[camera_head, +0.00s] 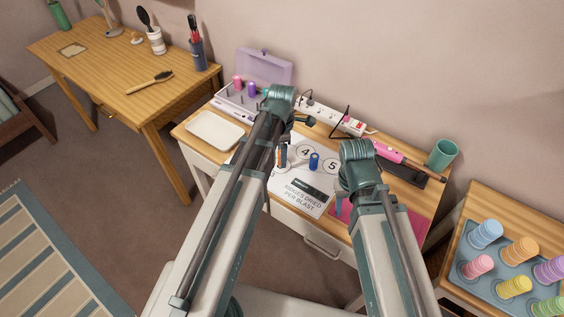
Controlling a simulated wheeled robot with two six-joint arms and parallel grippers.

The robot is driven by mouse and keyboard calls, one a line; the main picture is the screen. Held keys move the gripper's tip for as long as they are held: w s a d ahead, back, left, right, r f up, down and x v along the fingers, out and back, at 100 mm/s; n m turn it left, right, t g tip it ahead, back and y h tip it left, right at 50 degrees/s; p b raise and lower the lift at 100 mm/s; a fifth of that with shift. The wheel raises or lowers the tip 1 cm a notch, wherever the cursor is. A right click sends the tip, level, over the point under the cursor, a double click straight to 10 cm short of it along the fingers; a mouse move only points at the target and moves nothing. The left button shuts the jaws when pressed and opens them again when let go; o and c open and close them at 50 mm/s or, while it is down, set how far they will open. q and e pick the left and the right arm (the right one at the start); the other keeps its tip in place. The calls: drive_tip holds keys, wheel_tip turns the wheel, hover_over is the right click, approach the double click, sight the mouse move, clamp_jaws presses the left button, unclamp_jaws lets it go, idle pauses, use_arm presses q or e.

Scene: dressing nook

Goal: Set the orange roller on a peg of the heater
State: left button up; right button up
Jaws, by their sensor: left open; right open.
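The heater (233,104) is a lilac case with its lid up at the back of the white-sided table. A pink roller and a purple roller stand in it beside bare pegs. A small orange upright piece (283,154), likely the orange roller, shows on the numbered mat, partly hidden by my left arm. My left gripper (286,147) is largely covered by its own arm and looks open close to that piece; contact cannot be told.
A blue roller (314,160) stands on the white mat (310,200). A white tray (215,131) lies left. A tray (480,285) of ribbed coloured cylinders stands at right.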

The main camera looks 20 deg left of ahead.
use_arm(q)
drive_tip(key=shift+f, duration=0.25)
use_arm(e)
drive_tip(key=shift+f, duration=0.25)
use_arm(q)
clamp_jaws()
drive_tip(key=shift+r, duration=0.1)
use_arm(e)
drive_tip(key=shift+r, duration=0.1)
use_arm(q)
wheel_tip(320, 180, up, 10)
drive_tip(key=p, duration=1)
use_arm(e)
wheel_tip(320, 180, up, 10)
use_arm(q)
drive_tip(key=shift+w, duration=0.1)
